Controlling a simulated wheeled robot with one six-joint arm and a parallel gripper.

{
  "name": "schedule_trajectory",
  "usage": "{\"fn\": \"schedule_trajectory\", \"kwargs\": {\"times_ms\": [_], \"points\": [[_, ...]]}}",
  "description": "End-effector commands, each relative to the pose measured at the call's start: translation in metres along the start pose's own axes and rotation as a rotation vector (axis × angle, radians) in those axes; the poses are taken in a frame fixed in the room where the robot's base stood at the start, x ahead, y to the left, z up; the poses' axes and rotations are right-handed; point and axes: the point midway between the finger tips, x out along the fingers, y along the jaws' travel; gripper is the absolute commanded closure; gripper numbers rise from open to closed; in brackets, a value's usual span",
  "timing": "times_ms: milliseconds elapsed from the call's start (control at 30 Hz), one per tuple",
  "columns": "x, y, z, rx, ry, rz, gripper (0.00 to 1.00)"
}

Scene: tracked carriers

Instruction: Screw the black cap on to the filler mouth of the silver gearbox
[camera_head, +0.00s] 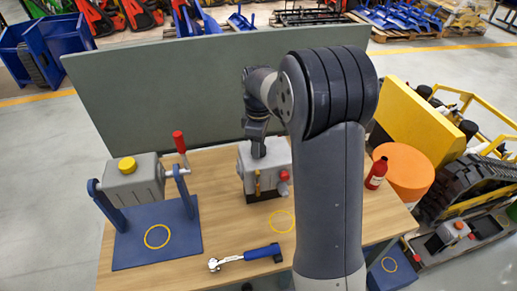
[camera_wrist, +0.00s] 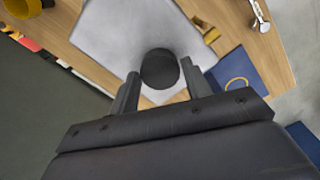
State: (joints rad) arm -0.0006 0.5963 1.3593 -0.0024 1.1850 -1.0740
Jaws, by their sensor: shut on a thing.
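The silver gearbox (camera_head: 272,182) stands on the middle of the wooden table, with a red knob and a brass fitting on its front. Its pale top (camera_wrist: 112,30) fills the middle of the wrist view. My gripper (camera_wrist: 161,78) is shut on the round black cap (camera_wrist: 160,69), with one finger on each side. In the head view my gripper (camera_head: 257,150) points down at the top of the gearbox. The filler mouth is hidden under the cap, so I cannot tell whether the cap touches it.
A grey box (camera_head: 132,180) with a yellow cap hangs in a blue stand (camera_head: 155,240) at the left. A blue-handled wrench (camera_head: 245,257) lies in front. A red bottle (camera_head: 377,172) stands at the right, near an orange drum (camera_head: 405,178). A green-grey panel (camera_head: 170,95) closes the back.

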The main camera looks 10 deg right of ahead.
Motion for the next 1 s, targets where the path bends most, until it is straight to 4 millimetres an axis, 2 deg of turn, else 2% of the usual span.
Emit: {"fn": "schedule_trajectory", "kwargs": {"times_ms": [300, 767, 1000], "points": [[-0.0001, 0.0000, -0.0001, 0.315, 0.000, 0.000, 0.73], [-0.0002, 0.0000, -0.0001, 0.385, 0.000, 0.000, 0.73], [-0.0003, 0.0001, -0.0001, 0.635, 0.001, 0.000, 0.73]]}}
